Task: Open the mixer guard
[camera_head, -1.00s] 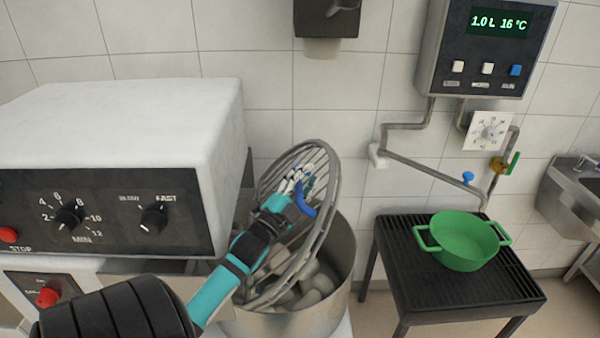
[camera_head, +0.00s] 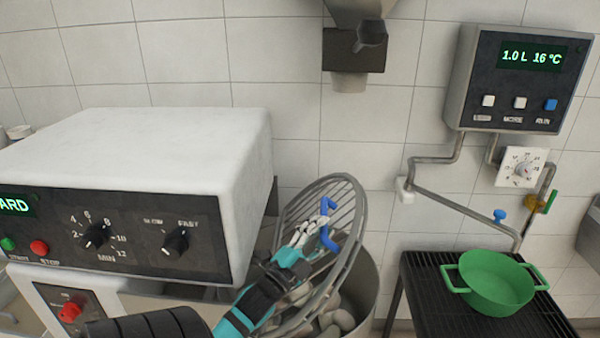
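The mixer guard (camera_head: 350,240) is a round grey wire grid. It stands tilted up steeply over the steel bowl (camera_head: 362,300), at the right of the white mixer head (camera_head: 140,145). Its blue handle (camera_head: 331,240) sticks out on the near side. My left gripper (camera_head: 318,224) is at this handle, with its pale fingers right beside it. The view does not show clearly whether the fingers close around the handle. Several pale rounded lumps (camera_head: 330,318) lie in the bowl, partly hidden by the guard and my arm. My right gripper is not in view.
The mixer panel has a FAST knob (camera_head: 176,241), a MIN knob (camera_head: 96,235) and a red STOP button (camera_head: 39,248). A green pot (camera_head: 497,285) stands on a black slatted stand (camera_head: 425,290) at right. A water meter box (camera_head: 515,80) hangs on the tiled wall.

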